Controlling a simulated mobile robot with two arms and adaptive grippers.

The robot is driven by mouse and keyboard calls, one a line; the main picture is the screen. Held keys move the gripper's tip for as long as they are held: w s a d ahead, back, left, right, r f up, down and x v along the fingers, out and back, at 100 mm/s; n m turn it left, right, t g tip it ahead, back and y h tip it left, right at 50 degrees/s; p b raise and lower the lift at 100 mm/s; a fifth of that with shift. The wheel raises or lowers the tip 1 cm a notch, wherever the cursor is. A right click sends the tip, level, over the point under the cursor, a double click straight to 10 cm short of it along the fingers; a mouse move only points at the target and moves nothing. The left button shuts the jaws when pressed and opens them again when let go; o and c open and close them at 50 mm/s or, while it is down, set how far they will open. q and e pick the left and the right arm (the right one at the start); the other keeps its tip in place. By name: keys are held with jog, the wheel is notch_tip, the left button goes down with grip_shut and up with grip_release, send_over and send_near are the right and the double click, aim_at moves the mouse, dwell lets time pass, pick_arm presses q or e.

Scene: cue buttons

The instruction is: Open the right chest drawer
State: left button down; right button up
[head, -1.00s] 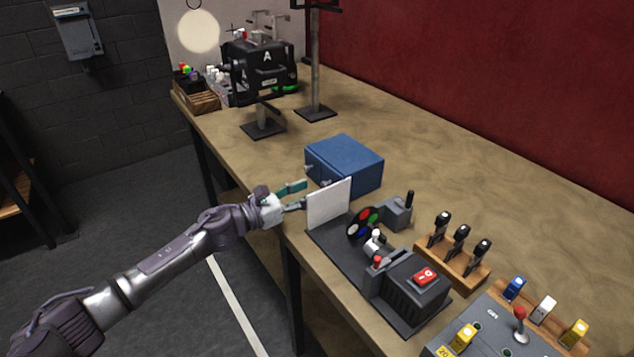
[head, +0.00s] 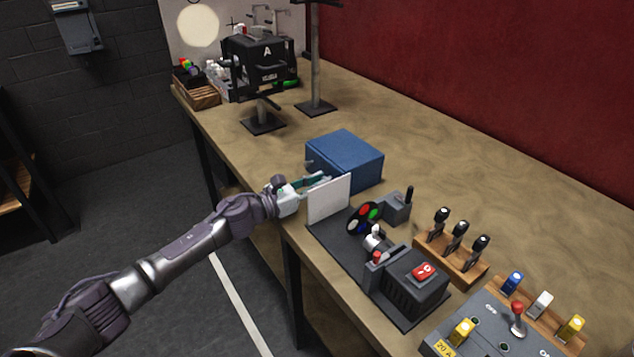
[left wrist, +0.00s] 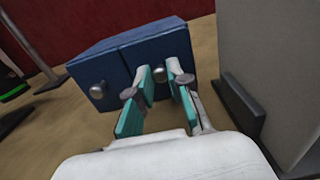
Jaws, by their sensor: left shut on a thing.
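The blue chest (head: 347,158) stands on the bench, its drawer front facing my left arm. The left wrist view shows two drawer fronts side by side. The left drawer (left wrist: 99,76) has a round metal knob (left wrist: 97,90). The right drawer (left wrist: 170,50) has its own knob (left wrist: 160,75), between my fingers. My left gripper (left wrist: 164,82), with teal finger pads, is shut on this right knob. In the head view the left gripper (head: 318,182) is at the chest's front, partly behind a white panel. Both drawers look closed. My right gripper is not in view.
The upright white panel (head: 329,199) stands close beside the left gripper, on a dark base with a colour wheel (head: 363,218). A black stand (head: 262,125) is farther back. Bare bench top lies behind the chest.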

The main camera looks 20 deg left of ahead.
pick_arm(q)
jog(key=shift+s+a+f, duration=0.1)
jog(key=shift+s+a, duration=0.05)
jog(key=shift+s, duration=0.1)
jog(key=b+v, duration=0.2)
jog(key=v, duration=0.6)
jog(key=c, duration=1.1)
grip_release()
jog(key=shift+s+a, duration=0.3)
jog(key=v, duration=1.1)
jog(key=shift+s, duration=0.1)
